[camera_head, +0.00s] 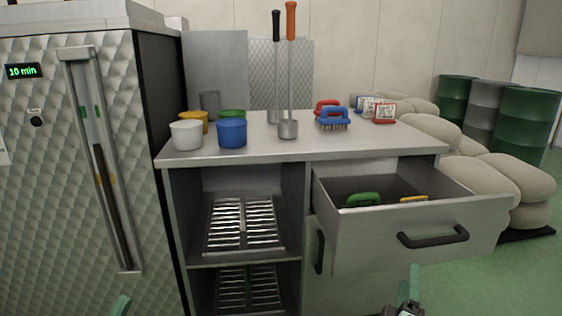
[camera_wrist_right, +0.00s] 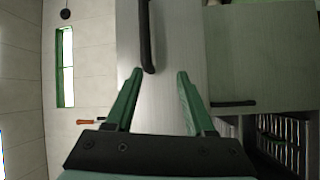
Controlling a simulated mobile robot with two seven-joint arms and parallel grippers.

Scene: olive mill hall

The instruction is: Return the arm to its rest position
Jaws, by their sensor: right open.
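My right gripper (camera_head: 408,292) shows at the bottom edge of the head view, below and in front of the pulled-out drawer (camera_head: 385,245). In the right wrist view the right gripper (camera_wrist_right: 160,74) has its two green fingers spread apart with nothing between them. The drawer front (camera_wrist_right: 178,40) and its dark handle (camera_wrist_right: 147,38) lie beyond the fingers, apart from them as far as I can tell.
The open drawer holds a green brush (camera_head: 362,199) and a yellow item (camera_head: 413,199). On the steel counter (camera_head: 262,140) stand several cups, ladles and brushes. A quilted metal cabinet (camera_head: 65,190) is at left. Sacks (camera_head: 510,175) and drums are at right; green floor is clear at lower right.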

